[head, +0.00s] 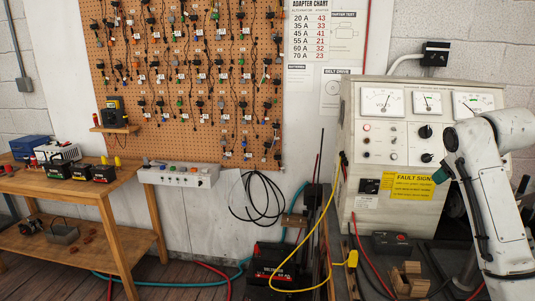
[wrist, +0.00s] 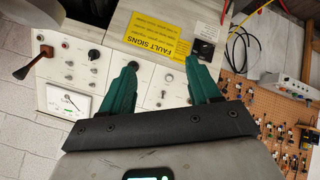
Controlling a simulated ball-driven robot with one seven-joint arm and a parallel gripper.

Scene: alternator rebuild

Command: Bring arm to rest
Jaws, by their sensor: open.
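My white arm (head: 490,200) is raised and folded at the right of the head view, in front of the test bench (head: 352,130). Only a green fingertip of my gripper (head: 440,175) shows there, close to the bench's front panel; the arm hides the rest. In the wrist view the two green fingers of my gripper (wrist: 162,65) stand apart with nothing between them. The bench panel (wrist: 65,72) lies beyond them, turned upside down. The yellow fault sign (wrist: 150,42) is past the fingertips. I cannot tell the exact gap to the panel.
A wooden workbench (head: 128,172) with dark boxes stands at the left, below a pegboard (head: 185,85) of hanging leads. A grey switch box (head: 180,176) is mounted below the board.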

